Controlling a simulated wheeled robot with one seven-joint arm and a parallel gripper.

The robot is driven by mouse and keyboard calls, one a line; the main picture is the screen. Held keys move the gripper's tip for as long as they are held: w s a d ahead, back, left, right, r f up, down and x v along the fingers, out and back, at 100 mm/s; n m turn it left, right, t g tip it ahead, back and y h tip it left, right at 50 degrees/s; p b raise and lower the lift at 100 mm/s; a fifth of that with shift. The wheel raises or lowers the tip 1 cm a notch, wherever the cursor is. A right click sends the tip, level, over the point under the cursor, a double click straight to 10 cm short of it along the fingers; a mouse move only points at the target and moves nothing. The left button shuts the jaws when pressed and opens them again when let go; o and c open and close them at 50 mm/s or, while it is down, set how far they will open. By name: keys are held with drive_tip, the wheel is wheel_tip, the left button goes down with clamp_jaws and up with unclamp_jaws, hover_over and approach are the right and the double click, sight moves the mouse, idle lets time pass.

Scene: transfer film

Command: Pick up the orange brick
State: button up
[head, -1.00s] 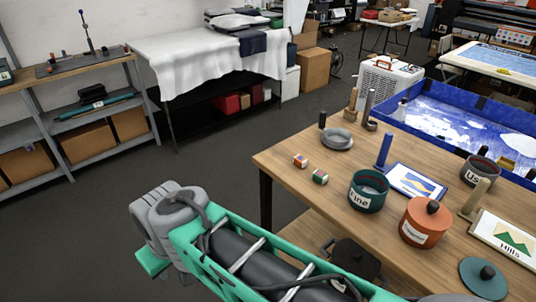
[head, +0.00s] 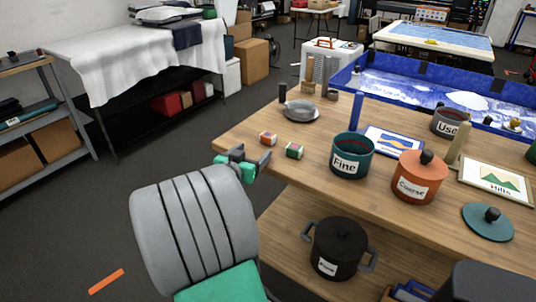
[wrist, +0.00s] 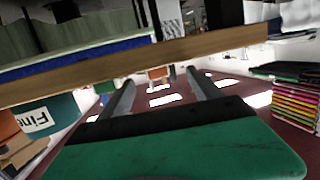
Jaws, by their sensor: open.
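The orange brick (head: 268,138), a small block with a white band, lies on the wooden table near its left corner. A similar green brick (head: 294,151) with white and red lies just to its right. My gripper (head: 252,156) is open and empty at the table's front left edge, just short of the orange brick. In the wrist view the orange brick (wrist: 158,73) shows beyond and between my two spread fingers (wrist: 160,80), with a gap left. The green brick (wrist: 106,86) is left of the fingers there.
A grey dish (head: 301,111), the teal "Fine" pot (head: 351,158) and the orange "Coarse" pot (head: 419,180) stand on the wooden table (head: 330,190). A black pot (head: 340,250) sits on the lower shelf. An orange strip (head: 106,281) lies on the open floor at left.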

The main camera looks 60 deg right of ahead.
sight(266, 138)
drive_tip(key=d, duration=0.2)
drive_tip(key=d+p, duration=0.1)
drive_tip(key=d, duration=0.5)
drive_tip(key=shift+s, duration=0.35)
drive_tip(key=shift+d, duration=0.3)
drive_tip(key=shift+c, duration=0.4)
drive_tip(key=shift+w, duration=0.1)
drive_tip(key=c, duration=1.3)
drive_tip(key=shift+r, duration=0.1)
